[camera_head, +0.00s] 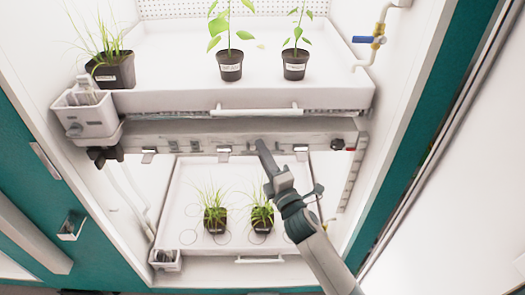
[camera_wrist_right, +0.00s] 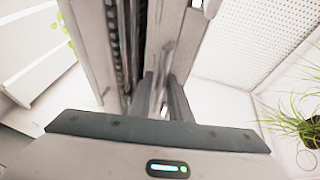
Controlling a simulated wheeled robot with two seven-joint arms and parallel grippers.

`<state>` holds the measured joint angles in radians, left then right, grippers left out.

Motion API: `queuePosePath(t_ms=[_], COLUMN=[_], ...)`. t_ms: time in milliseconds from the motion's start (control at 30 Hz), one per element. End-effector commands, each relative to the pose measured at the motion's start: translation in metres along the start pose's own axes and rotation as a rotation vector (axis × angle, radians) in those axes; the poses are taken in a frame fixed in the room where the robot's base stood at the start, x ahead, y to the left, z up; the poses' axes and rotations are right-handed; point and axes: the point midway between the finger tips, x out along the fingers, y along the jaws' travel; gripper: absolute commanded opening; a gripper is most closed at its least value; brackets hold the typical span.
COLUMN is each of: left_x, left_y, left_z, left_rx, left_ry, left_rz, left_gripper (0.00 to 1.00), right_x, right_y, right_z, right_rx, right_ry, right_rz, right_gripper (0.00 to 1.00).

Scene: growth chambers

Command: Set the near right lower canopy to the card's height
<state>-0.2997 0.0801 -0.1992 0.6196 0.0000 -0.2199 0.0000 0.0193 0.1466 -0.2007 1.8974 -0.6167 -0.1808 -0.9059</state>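The lower canopy (camera_head: 190,131) is a long grey bar across the chamber, below the upper tray and above the lower tray. Several small clips line its front edge, with a dark knob (camera_head: 104,155) at its left end and a red-tipped knob (camera_head: 338,144) at its right. My right gripper (camera_head: 262,148) reaches up from below to the canopy's front edge, right of the middle. In the right wrist view its two fingers (camera_wrist_right: 163,98) stand apart, pointing at the grey canopy (camera_wrist_right: 98,45). Whether they touch it is unclear. I cannot make out a card. My left gripper is not in view.
The upper tray (camera_head: 170,98) holds a grass pot (camera_head: 112,72) and two leafy pots. The lower tray (camera_head: 180,215) holds two grass pots; one (camera_head: 262,217) is close to my right arm. A marked post (camera_head: 352,180) stands at right. A blue-handled valve (camera_head: 364,40) is upper right.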

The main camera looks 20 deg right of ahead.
Motion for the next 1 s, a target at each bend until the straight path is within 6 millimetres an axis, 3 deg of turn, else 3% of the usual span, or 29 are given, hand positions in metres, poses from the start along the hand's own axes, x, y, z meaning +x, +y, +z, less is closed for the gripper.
queuePosePath(t_ms=[233,333,567,733,1000], left_x=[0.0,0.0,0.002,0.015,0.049], left_y=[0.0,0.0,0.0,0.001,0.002], left_z=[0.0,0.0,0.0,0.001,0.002], left_rx=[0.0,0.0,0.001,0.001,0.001], left_ry=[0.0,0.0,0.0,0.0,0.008], left_rz=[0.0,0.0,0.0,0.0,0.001], left_gripper=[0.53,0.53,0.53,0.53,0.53], right_x=[0.0,0.0,0.0,-0.003,-0.012], right_y=[0.0,0.0,-0.002,-0.019,-0.064], right_z=[0.0,0.0,0.0,-0.001,-0.005], right_rx=[0.0,0.0,0.0,0.0,0.0], right_ry=[0.0,0.0,0.0,-0.001,-0.001], right_rz=[0.0,0.0,0.0,-0.004,-0.009], right_gripper=[0.18,0.0,0.0,0.0,0.0])
